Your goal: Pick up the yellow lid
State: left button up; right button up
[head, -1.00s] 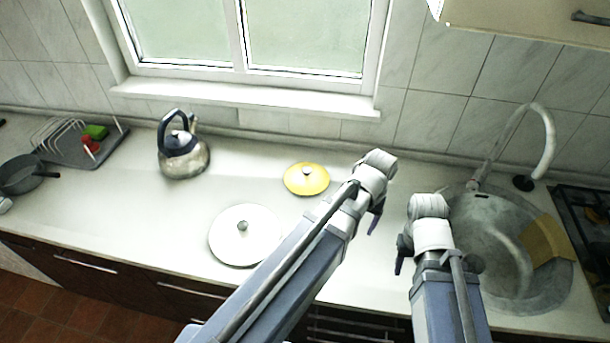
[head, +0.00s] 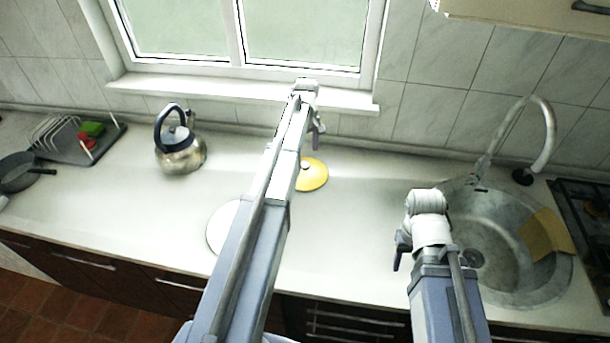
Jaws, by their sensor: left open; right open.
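The yellow lid (head: 314,175) lies flat on the white counter, its left part hidden behind my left arm. Its small knob shows beside the arm. My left gripper (head: 317,141) is open and empty, just above and behind the lid in the picture, with its fingers pointing down. I cannot tell its exact height over the lid. My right gripper (head: 398,256) is open and empty, at the left edge of the sink, well to the right of the lid.
A white lid (head: 217,229) lies on the counter, mostly hidden by my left arm. A kettle (head: 180,150) stands at the left, with a dish rack (head: 77,143) and a pan (head: 20,172) beyond. The sink (head: 500,270) is at the right. Counter between the yellow lid and sink is clear.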

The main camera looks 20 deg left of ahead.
aim_at(305, 164)
pick_arm(q)
jog(key=shift+a+f+b, duration=0.15)
jog(key=shift+f+b, duration=2.75)
jog(key=shift+f, duration=0.4)
pick_arm(e)
jog(key=shift+f, duration=3.3)
pick_arm(q)
jog(key=shift+r, duration=0.1)
pick_arm(e)
jog(key=shift+r, duration=0.1)
pick_arm(q)
jog(key=shift+s, duration=0.1)
grip_shut()
